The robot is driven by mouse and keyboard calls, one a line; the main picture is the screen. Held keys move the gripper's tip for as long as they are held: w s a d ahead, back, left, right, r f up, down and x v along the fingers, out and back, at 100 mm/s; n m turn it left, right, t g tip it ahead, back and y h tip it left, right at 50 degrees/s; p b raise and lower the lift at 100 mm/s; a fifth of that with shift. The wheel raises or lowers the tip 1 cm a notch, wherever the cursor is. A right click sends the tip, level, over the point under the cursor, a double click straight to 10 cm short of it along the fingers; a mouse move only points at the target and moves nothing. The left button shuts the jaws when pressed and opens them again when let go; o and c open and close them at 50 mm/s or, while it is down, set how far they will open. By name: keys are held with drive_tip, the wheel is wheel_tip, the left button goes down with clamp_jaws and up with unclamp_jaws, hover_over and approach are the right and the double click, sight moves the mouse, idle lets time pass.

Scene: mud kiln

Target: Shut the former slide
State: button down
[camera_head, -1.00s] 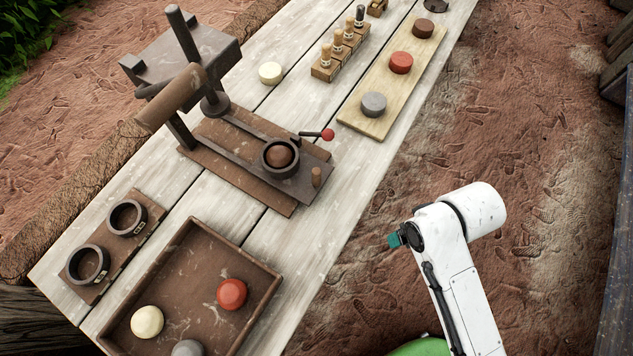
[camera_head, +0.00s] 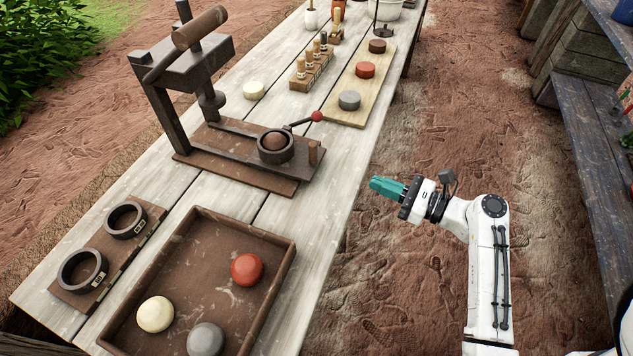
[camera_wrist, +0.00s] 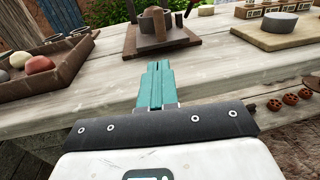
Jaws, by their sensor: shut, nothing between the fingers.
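The former is a dark press with a tall frame (camera_head: 168,115) and a plunger (camera_head: 211,98) on the table. Its slide (camera_head: 240,138) is drawn out toward the table's near edge. A dark ring (camera_head: 276,147) holding a brown clay ball sits at the slide's outer end. My gripper (camera_head: 376,184) is shut and empty, off the table's right edge, apart from the former. In the wrist view the teal fingers (camera_wrist: 155,85) point toward the former (camera_wrist: 155,30).
A tray (camera_head: 278,262) with red, cream and grey lumps stands in front of the former. Two rings on a board (camera_head: 152,213) lie left of it. A board with discs (camera_head: 345,115) and a stamp rack (camera_head: 313,75) lie beyond. The dirt floor right of the table is clear.

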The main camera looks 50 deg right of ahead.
drive_tip(key=p, duration=0.1)
approach(290, 152)
drive_tip(key=shift+w+d+f, duration=0.1)
drive_tip(key=shift+w+d, duration=0.25)
drive_tip(key=shift+d, duration=0.45)
drive_tip(key=x, duration=0.4)
drive_tip(key=a+p+x, duration=0.1)
drive_tip(key=x, duration=0.7)
drive_tip(key=shift+a+p, duration=0.4)
drive_tip(key=shift+a, duration=0.05)
